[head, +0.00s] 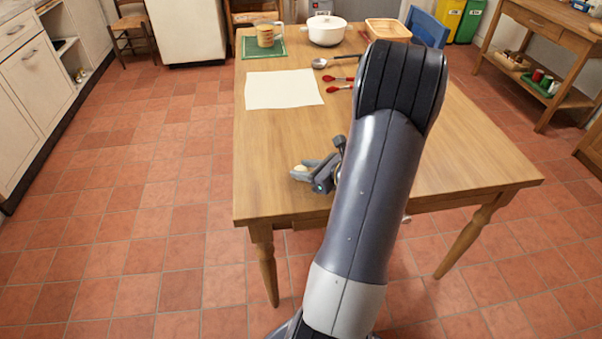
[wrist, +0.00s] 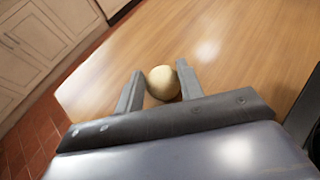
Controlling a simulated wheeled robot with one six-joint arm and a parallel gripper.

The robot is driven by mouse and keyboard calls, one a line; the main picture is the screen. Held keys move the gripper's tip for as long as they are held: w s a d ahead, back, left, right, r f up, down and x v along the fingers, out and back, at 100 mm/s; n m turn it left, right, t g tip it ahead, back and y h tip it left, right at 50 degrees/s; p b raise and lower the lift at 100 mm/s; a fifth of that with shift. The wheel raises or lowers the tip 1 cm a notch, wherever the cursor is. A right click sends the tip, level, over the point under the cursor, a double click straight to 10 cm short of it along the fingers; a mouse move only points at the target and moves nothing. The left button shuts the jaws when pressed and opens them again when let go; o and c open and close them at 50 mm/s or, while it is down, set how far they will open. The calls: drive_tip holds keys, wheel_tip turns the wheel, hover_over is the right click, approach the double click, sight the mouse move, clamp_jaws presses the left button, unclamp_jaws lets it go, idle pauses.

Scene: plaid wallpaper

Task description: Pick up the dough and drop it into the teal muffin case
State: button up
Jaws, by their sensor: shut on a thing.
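The dough is a small pale round ball (wrist: 163,82), held between the two fingers of my gripper (wrist: 158,86) in the wrist view. In the head view the dough (head: 301,170) shows at the fingertips of my gripper (head: 303,172), over the near left part of the wooden table (head: 277,140). I cannot tell whether the dough touches the tabletop. No teal muffin case can be made out in either view; my arm hides part of the table.
A white sheet (head: 284,89) lies on the table, with red-handled tools (head: 340,83) and a ladle (head: 321,63) to its right. At the back are a mug (head: 265,36) on a green mat (head: 248,47), a white pot (head: 326,32) and a wooden tray (head: 388,27).

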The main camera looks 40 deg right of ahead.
sight(305, 170)
drive_tip(key=shift+r, duration=0.15)
wheel_tip(305, 170, up, 10)
drive_tip(key=p, duration=0.2)
idle(0.4)
